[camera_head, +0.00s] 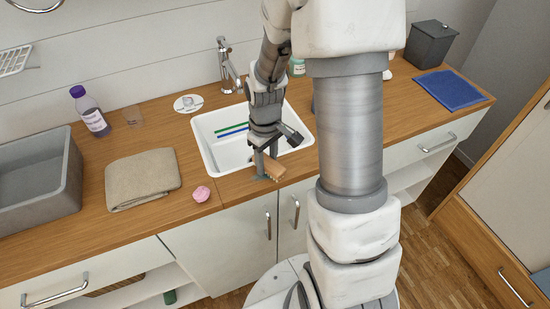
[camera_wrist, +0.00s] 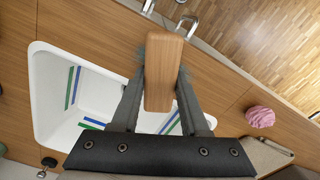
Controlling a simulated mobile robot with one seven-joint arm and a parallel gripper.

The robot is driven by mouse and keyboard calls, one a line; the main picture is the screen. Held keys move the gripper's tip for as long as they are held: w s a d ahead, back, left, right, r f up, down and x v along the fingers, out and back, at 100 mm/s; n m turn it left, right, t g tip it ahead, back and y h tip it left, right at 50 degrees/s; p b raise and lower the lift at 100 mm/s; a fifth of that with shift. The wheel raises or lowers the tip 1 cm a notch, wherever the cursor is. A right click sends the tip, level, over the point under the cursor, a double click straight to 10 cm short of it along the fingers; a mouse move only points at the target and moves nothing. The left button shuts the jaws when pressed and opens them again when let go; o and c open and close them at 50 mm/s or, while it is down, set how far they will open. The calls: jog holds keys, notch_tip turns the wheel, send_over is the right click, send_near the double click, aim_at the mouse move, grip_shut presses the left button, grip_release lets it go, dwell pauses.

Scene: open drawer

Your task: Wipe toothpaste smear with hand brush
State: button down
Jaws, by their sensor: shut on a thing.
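My gripper (camera_head: 266,163) is shut on the hand brush (camera_head: 274,171), which has a wooden back and grey-green bristles. In the wrist view the wooden back (camera_wrist: 164,70) lies between the two fingers, with bristles showing on both sides. The brush is over the counter's front strip, just in front of the white sink (camera_head: 206,128); I cannot tell whether the bristles touch the counter. Green and blue stripes (camera_head: 232,132) show in the sink, and also in the wrist view (camera_wrist: 72,88). I cannot tell whether these are the toothpaste smear; no other smear is clearly visible.
The tap (camera_head: 229,66) stands behind the sink. A blue cloth (camera_head: 449,89) and dark bin (camera_head: 431,44) are right.

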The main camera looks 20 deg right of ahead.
aim_at(249, 178)
jog(key=shift+s+a+f+b, duration=0.1)
jog(key=shift+a+b, duration=0.1)
jog(key=shift+a, duration=1.05)
jog(key=shift+a+f+b, duration=0.1)
jog(key=shift+a+b, duration=0.05)
jog(key=shift+a, duration=1.1)
jog(key=shift+r, duration=0.1)
jog(key=shift+r+p, duration=2.4)
jog(key=shift+r, duration=0.55)
jog(key=shift+r, duration=0.1)
notch_tip(249, 178, up, 3)
jog(key=shift+f+p, duration=0.1)
jog(key=shift+p, duration=1.1)
jog(key=shift+w+d+f, duration=0.1)
jog(key=shift+w+f, duration=0.15)
